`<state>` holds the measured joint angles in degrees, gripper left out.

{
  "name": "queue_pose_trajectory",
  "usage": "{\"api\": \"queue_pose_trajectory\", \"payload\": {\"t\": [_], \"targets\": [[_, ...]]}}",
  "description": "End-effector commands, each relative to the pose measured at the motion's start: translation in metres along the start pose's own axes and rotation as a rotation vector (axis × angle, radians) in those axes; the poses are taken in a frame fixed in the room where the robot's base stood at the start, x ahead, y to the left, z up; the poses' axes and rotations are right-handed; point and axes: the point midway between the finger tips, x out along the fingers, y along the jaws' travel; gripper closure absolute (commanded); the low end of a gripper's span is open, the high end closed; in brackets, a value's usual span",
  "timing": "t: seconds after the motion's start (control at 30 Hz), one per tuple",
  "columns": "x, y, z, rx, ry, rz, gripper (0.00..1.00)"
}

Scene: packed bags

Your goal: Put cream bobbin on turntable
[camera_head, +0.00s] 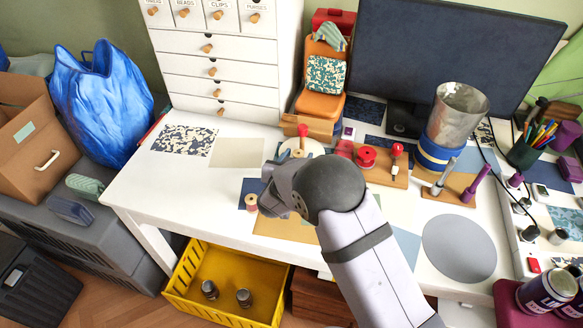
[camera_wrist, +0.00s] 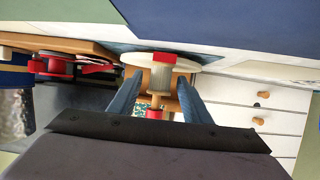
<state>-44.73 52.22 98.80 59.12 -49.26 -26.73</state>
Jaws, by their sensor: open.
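A cream round disc (camera_head: 301,152) with an upright peg and red knob, which looks like the turntable, stands further back, partly hidden by my arm. In the wrist view the disc (camera_wrist: 188,62) shows beyond my gripper, with a red mark on its rim. My gripper (camera_wrist: 157,82) is open; the peg and knob show between its fingers. The head view hides the fingertips. I cannot make out the small spool in the wrist view.
A wooden board (camera_head: 385,177) with a red bobbin (camera_head: 367,155) and a red-topped peg is right of the disc. An orange toy seat (camera_head: 320,105) and white drawers (camera_head: 215,75) stand behind. A grey round mat (camera_head: 459,248) lies right. The desk's left part is mostly clear.

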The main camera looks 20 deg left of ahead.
Motion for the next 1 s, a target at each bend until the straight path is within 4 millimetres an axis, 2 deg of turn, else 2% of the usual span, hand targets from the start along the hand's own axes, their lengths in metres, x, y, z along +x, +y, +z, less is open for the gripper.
{"api": "queue_pose_trajectory", "payload": {"t": [0.4,0.6,0.8,1.0], "targets": [[-0.071,-0.002,0.000,-0.001,0.000,-0.004,0.56],[-0.098,-0.001,0.000,0.000,0.000,-0.003,0.56],[-0.110,0.000,0.000,0.000,0.001,0.000,0.56],[-0.111,0.000,0.000,0.000,0.000,0.000,0.56]]}}
